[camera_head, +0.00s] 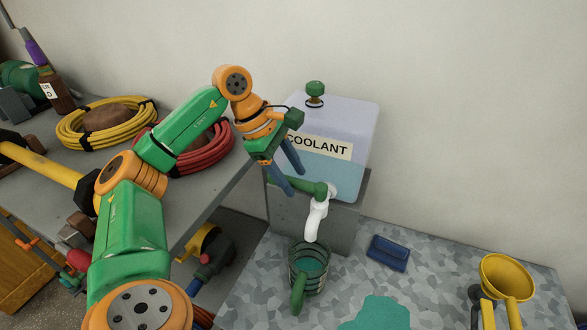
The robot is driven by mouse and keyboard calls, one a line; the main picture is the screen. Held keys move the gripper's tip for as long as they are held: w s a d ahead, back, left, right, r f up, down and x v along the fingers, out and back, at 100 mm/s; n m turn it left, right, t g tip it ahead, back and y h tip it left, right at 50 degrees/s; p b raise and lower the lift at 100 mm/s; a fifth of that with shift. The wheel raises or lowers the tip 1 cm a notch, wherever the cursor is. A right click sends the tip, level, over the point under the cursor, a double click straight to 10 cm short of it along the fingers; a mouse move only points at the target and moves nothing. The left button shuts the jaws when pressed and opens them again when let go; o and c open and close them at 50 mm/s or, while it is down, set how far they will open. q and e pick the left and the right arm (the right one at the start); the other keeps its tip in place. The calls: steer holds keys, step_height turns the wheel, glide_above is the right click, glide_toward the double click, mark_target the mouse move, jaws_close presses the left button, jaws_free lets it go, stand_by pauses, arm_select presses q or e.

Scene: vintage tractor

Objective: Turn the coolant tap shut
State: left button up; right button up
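The coolant tank (333,175) is a pale translucent box with a "COOLANT" label, standing on a grey stand against the wall. At its lower front is a tap with a green lever handle (309,187) pointing left and a white spout (316,220) angled down. A dark green ribbed mug (308,268) with teal liquid stands below the spout. My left gripper (297,183) is open, its two blue fingers apart, in front of the tank by the lever's left end. I cannot tell whether a finger touches the lever.
A teal puddle (382,314) lies on the mottled metal bench (430,270). A blue block-like item (388,253) and a yellow funnel (508,278) are to the right. On the grey table (225,180) at left lie a yellow coil (95,140) and a red coil (208,160).

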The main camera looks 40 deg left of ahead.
arm_select(q)
steer(key=v, duration=0.7)
steer(key=shift+p, duration=0.4)
